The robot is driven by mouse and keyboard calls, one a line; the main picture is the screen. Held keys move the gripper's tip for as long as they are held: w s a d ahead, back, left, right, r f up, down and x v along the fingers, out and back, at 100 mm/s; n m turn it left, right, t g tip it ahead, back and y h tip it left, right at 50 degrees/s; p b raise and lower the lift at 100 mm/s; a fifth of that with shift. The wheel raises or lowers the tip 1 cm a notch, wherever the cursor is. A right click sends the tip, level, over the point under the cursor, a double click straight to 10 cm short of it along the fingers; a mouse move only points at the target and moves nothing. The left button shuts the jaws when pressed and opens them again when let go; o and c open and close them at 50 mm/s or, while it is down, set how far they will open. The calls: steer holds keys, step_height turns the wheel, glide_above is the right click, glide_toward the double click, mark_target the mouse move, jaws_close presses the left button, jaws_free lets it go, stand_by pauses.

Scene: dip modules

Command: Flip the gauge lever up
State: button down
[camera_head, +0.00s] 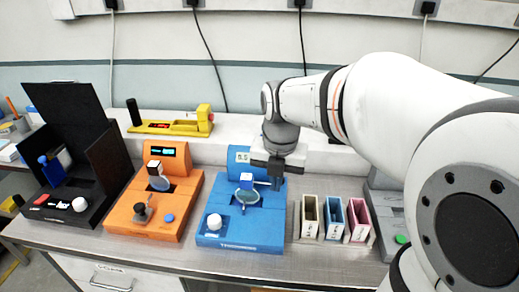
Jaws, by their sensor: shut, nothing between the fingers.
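My gripper (276,182) is shut and empty, pointing down over the back right of the blue module (222,241). The blue module has a small display at its back, a round grey part (246,196) in its middle and a white knob (214,221) at front left. A thin blue bar (262,183) reaches from the round part toward my fingertips; I cannot tell if they touch. No part is readably marked as the gauge lever, and my gripper hides some of the module's back right.
An orange module (185,195) with a display and a black module (85,216) with raised panels stand to the left. A yellow device (180,127) lies on the ledge behind. Beige, blue and pink bins (333,219) stand close on the right, with a grey unit (388,210) beyond.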

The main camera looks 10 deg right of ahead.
steer(key=f, duration=0.7)
steer(key=shift+w, duration=0.35)
steer(key=shift+w+d+r+p, duration=0.2)
steer(key=shift+w+d+r, duration=0.1)
steer(key=shift+w, duration=0.25)
steer(key=shift+w+d+r+p, duration=0.2)
steer(key=shift+w+r, duration=0.05)
steer(key=shift+w, duration=0.25)
steer(key=shift+w+d+r+p, duration=0.2)
steer(key=shift+w+d+r, duration=0.1)
steer(key=shift+w, duration=0.25)
steer(key=shift+a+r, duration=0.15)
